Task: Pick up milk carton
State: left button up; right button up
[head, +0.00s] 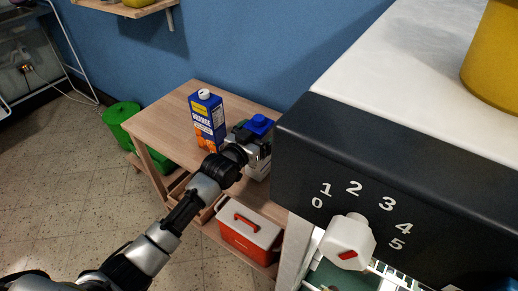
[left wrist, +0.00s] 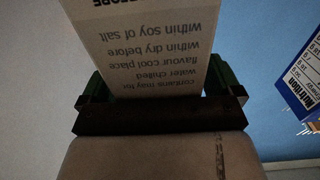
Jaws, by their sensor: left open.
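The milk carton (head: 261,124), pale with a blue top, stands on the small wooden table (head: 168,113), partly hidden behind my gripper. In the left wrist view the carton (left wrist: 145,45) shows a pale side with dark printed text. My left gripper (head: 246,140) is at the carton, its arm reaching in from the lower left. In the left wrist view its two dark green-edged fingers lie on either side of the carton, open around it. Whether they touch it I cannot tell. My right gripper is not in view.
A blue orange juice carton (head: 207,120) stands close on the left; it also shows in the left wrist view (left wrist: 304,82). A dark appliance front (head: 310,140) rises close on the right. A red and white box (head: 250,236) sits below the tabletop.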

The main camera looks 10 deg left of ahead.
pick_arm(q)
grip_shut()
jog(key=shift+r, duration=0.15)
dwell(0.5)
